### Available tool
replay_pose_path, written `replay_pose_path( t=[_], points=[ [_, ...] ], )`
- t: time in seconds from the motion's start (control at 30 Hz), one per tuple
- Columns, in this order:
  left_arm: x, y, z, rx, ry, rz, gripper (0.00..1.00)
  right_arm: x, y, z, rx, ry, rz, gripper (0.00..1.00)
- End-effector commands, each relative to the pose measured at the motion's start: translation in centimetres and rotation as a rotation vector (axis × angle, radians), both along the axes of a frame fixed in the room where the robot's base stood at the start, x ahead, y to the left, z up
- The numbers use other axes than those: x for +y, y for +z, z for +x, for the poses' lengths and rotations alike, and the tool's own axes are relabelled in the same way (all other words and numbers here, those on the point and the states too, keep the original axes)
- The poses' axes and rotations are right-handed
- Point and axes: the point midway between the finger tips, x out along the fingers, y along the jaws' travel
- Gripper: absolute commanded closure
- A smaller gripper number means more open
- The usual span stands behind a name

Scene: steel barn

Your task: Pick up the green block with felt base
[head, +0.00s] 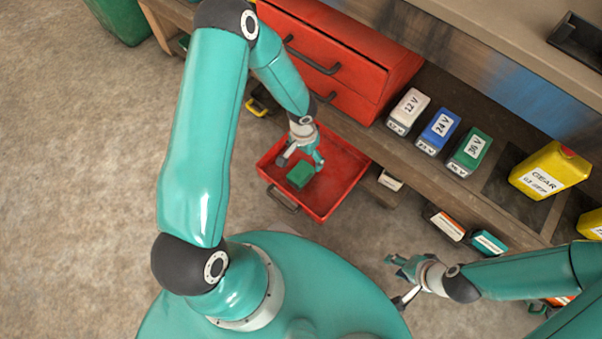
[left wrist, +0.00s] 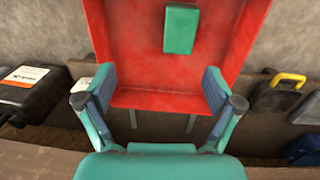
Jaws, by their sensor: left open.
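The green block (head: 300,175) lies in the pulled-out red drawer (head: 346,184), near the drawer's front left. It also shows in the left wrist view (left wrist: 181,30), ahead of my fingers and slightly right of centre. Its underside is hidden, so I cannot see the felt. My left gripper (head: 301,162) is open and empty above the drawer, just behind the block. In the left wrist view its two fingers stand wide apart, with the block beyond their tips. My right gripper (head: 397,281) is open and empty, away to the right over the floor.
A red cabinet (head: 335,60) stands behind the drawer. White (head: 408,110), blue (head: 438,130) and green (head: 470,150) voltage-labelled packs stand on the shelf, with a yellow container (head: 550,171) to their right. Several cases sit below. The floor at left is clear.

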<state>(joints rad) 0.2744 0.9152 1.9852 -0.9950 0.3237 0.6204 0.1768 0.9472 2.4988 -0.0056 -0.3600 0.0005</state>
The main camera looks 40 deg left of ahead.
Motion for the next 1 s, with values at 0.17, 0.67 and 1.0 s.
replay_pose_path(
  t=[0.17,0.67,1.0],
  points=[
    [2.2,-2.5,1.3,-0.015,-0.004,0.066,0.08,0.0,-2.6,0.0,-0.001,0.0,0.0,0.61],
    [2.5,-11.4,1.3,-0.015,-0.005,0.074,0.08,0.0,-6.1,0.0,-0.001,0.0,0.0,0.61],
    [2.5,-14.1,1.3,-0.017,-0.006,0.074,0.08,0.0,-6.9,0.0,-0.001,0.0,0.0,0.61]
  ],
)
